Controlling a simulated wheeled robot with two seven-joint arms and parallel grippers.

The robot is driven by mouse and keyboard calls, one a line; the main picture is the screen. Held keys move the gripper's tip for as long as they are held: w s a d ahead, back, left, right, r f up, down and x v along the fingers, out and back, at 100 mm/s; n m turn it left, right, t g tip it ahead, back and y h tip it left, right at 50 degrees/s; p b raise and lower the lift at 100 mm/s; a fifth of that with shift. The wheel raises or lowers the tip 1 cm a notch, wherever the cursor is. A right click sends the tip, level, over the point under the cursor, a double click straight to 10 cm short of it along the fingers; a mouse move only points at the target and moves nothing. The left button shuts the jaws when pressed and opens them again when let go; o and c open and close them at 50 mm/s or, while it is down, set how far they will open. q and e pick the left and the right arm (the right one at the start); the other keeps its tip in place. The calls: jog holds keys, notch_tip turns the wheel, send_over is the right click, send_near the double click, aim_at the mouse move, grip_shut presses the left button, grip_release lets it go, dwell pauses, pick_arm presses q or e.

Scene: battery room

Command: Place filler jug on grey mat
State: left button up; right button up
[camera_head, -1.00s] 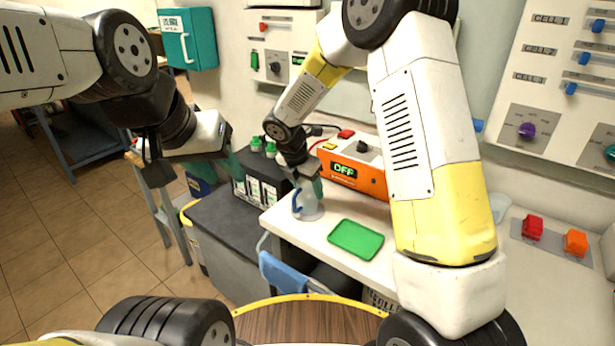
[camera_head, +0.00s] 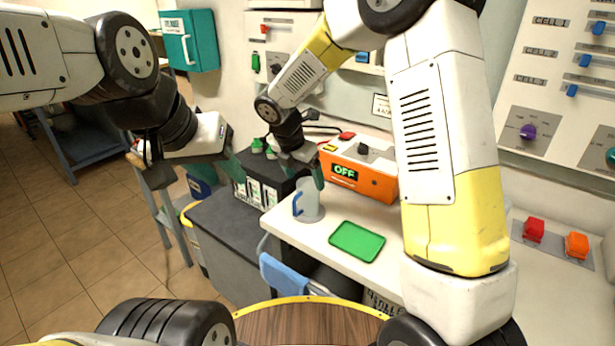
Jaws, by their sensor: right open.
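The filler jug (camera_head: 310,197), pale and translucent with a blue handle (camera_head: 297,204), stands upright near the left end of the white table. Its base is on a small round grey mat (camera_head: 314,218). My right gripper (camera_head: 302,174) is open just above and behind the jug's rim, with a teal finger at the rim's right side. It seems apart from the jug, but the small gap is hard to judge. My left gripper (camera_head: 205,160) hangs to the left, well away from the jug; its jaw opening is unclear.
A green tray (camera_head: 357,241) lies right of the jug. An orange box with an OFF display (camera_head: 358,174) stands behind. A dark battery case (camera_head: 262,181) is at the left on a grey cabinet (camera_head: 225,228).

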jog(key=v, duration=0.5)
jog(key=s+d+r+m+y, duration=0.2)
jog(key=s+d+r+m, duration=0.8)
jog(key=d+m, duration=0.15)
jog(key=s+d+r+m+t+y, duration=0.1)
jog(key=s+d+m, duration=0.1)
jog(key=s+m, duration=0.4)
jog(key=s+d+r+m+t+y, duration=0.1)
jog(key=s+d+m+t, duration=0.1)
jog(key=s+m, duration=0.5)
jog(key=d+m, duration=0.1)
jog(key=m, duration=0.2)
jog(key=shift+s+r+m+y, duration=0.2)
jog(key=shift+m+y, duration=0.1)
jog(key=shift+m, duration=0.05)
